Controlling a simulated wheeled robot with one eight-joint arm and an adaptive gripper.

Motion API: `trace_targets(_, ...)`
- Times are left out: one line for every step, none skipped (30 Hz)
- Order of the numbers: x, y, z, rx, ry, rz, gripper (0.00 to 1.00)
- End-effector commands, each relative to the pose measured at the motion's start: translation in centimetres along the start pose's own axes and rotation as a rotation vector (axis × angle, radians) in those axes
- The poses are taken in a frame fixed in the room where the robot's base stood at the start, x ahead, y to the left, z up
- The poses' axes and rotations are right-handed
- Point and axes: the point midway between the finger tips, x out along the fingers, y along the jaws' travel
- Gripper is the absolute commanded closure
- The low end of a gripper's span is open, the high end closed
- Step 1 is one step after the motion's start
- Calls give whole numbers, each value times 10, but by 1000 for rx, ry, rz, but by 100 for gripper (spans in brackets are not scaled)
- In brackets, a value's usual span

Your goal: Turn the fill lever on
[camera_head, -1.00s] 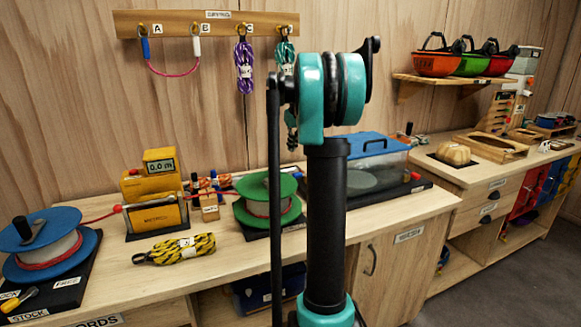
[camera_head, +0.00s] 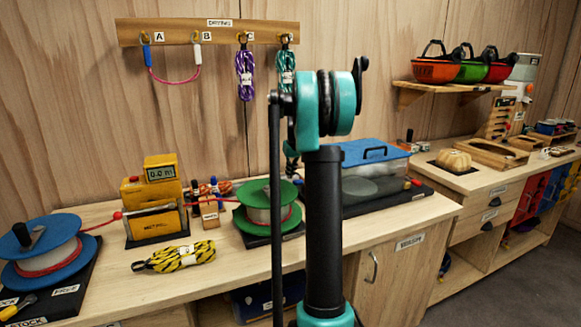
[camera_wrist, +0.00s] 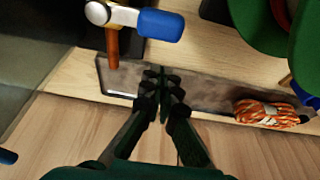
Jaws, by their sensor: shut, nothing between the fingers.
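A lever with a blue handle (camera_wrist: 160,25) and a silver body shows at the top of the wrist view, on a short copper-coloured post (camera_wrist: 112,47). It looks like the fill lever, though no label is readable. My gripper (camera_wrist: 161,76) is shut and empty, its dark fingertips close together. In the wrist picture they lie just below the blue handle, with a visible gap. I cannot judge the depth between them. In the head view my arm hides my gripper, and I cannot make out the lever there.
An orange rope bundle (camera_wrist: 266,113) and a green rounded thing (camera_wrist: 262,25) lie to the right in the wrist view. In the head view, a blue-lidded clear tank (camera_head: 372,172), a green reel (camera_head: 266,207) and a yellow-black rope (camera_head: 174,259) stand on the bench (camera_head: 235,262).

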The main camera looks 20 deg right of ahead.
Motion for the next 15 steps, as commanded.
trace_targets(-3,0,8,2,0,0,100)
trace_targets(-4,0,11,1,0,0,100)
trace_targets(-6,0,15,1,0,0,100)
trace_targets(-7,0,18,1,0,0,100)
trace_targets(-8,0,20,0,0,0,100)
trace_targets(-9,0,23,0,0,0,100)
trace_targets(-9,0,24,0,0,0,100)
trace_targets(-10,0,25,0,0,0,100)
trace_targets(-10,0,27,0,0,0,100)
trace_targets(-10,0,27,0,0,0,100)
trace_targets(-10,0,28,0,0,0,100)
trace_targets(-11,0,28,0,0,0,100)
trace_targets(-11,0,28,0,0,0,100)
trace_targets(-11,0,28,0,0,0,100)
trace_targets(-11,0,28,0,0,0,100)
